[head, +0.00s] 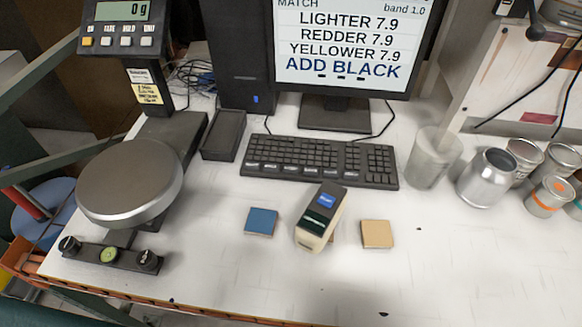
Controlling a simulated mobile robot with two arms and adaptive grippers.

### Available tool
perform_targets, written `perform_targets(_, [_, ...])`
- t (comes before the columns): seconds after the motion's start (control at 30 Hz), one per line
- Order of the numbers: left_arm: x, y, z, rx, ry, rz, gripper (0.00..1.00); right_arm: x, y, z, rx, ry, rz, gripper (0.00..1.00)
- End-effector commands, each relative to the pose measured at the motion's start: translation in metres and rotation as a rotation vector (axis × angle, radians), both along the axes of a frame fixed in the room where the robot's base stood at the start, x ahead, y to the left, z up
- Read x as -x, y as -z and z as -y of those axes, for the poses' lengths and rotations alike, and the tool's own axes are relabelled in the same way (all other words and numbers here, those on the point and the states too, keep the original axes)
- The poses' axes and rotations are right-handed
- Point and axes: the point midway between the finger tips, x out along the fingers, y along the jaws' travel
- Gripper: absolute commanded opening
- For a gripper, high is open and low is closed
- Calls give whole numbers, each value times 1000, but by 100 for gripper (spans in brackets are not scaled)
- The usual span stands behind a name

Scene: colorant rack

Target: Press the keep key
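A dark keyboard (318,160) lies on the white bench below the monitor. Several keys along its front row carry pale labels too small to read, so I cannot tell which one is the keep key. The monitor (342,45) reads "LIGHTER 7.9, REDDER 7.9, YELLOWER 7.9, ADD BLACK", with "MATCH" and "band 1.0" above. A small handheld device (320,217) with a blue display stands in front of the keyboard. Neither of my grippers is in view.
A scale with a round pan (130,182) and a "0 g" display (122,11) stands at left. A blue tile (261,222) and a tan tile (377,234) flank the device. A clear beaker (433,158) and metal cans (488,177) stand at right.

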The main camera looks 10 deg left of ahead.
Motion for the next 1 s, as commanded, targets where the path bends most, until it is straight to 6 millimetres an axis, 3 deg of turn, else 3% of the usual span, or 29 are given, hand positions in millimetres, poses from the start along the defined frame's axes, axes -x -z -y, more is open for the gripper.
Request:
perform_targets(0.07, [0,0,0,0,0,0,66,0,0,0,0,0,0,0])
perform_targets(0.4, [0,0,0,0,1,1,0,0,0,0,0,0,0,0])
perform_targets(1.0, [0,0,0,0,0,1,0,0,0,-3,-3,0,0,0])
